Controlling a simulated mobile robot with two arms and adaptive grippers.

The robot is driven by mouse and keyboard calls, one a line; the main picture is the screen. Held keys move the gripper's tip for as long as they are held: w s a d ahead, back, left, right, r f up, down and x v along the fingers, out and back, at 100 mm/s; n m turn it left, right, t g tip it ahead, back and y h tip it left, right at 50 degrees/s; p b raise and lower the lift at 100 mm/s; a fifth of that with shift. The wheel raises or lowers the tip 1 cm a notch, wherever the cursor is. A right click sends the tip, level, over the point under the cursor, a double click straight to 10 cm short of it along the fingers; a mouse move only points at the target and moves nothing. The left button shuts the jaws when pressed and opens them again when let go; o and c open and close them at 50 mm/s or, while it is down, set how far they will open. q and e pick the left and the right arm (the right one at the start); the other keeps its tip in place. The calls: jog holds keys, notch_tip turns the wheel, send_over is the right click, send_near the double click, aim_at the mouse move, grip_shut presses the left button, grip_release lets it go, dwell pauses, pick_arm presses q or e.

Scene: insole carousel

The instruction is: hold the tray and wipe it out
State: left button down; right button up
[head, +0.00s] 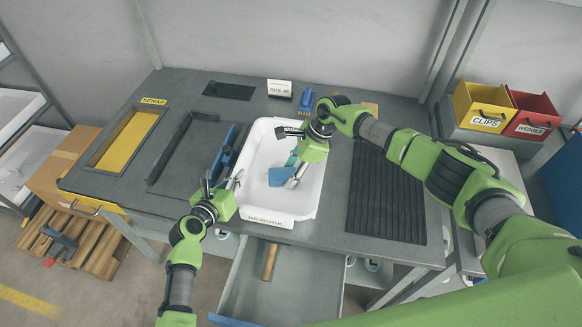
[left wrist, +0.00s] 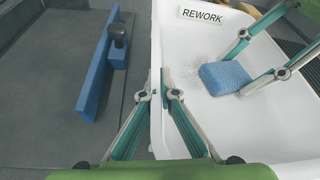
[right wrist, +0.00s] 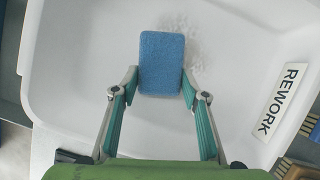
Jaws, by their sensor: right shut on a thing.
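The white tray (head: 309,197) lies on the grey bench, with a REWORK label (head: 265,219) on its near end. My left gripper (head: 229,181) is at the tray's left wall; in the left wrist view its fingers (left wrist: 158,92) straddle that wall closely, one inside and one outside. My right gripper (right wrist: 160,82) is over the tray's inside, shut on a blue sponge (right wrist: 162,62). The sponge also shows in the head view (head: 279,177), low in the tray. A patch of brownish specks (right wrist: 190,38) lies on the tray floor beside the sponge.
A blue bar with a black knob (left wrist: 97,70) stands left of the tray. A black ribbed mat (head: 385,195) lies to the right. A yellow scrap recess (head: 127,140) is at left. An open drawer with a hammer (head: 270,262) is below the front edge.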

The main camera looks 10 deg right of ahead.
aim_at(279, 168)
jog(key=shift+s+a+f, duration=0.1)
jog(key=shift+s+a, duration=0.05)
jog(key=shift+s, duration=0.95)
jog(key=shift+s+a+f, duration=0.1)
jog(key=shift+s, duration=1.05)
jog(key=shift+s+a+f, duration=0.1)
jog(key=shift+s+a, duration=0.05)
jog(key=shift+s, duration=0.95)
jog(key=shift+s+a+r, duration=0.15)
jog(key=shift+s+r, duration=0.05)
jog(key=shift+s, duration=0.8)
jog(key=shift+w+a, duration=0.15)
jog(key=shift+a, duration=1.6)
jog(key=shift+w+d, duration=0.3)
jog(key=shift+w, duration=1.55)
jog(key=shift+w+d, duration=0.25)
jog(key=shift+w, duration=1.65)
jog(key=shift+w+d, duration=0.3)
jog(key=shift+w, duration=1.55)
jog(key=shift+s+a, duration=0.2)
jog(key=shift+s, duration=1.1)
jog(key=shift+s+a+f, duration=0.1)
jog(key=shift+s+a, duration=0.1)
jog(key=shift+s, duration=1.5)
jog(key=shift+s+a, duration=0.2)
jog(key=shift+s, duration=1.1)
jog(key=shift+s+a, duration=0.15)
jog(key=shift+s, duration=1.15)
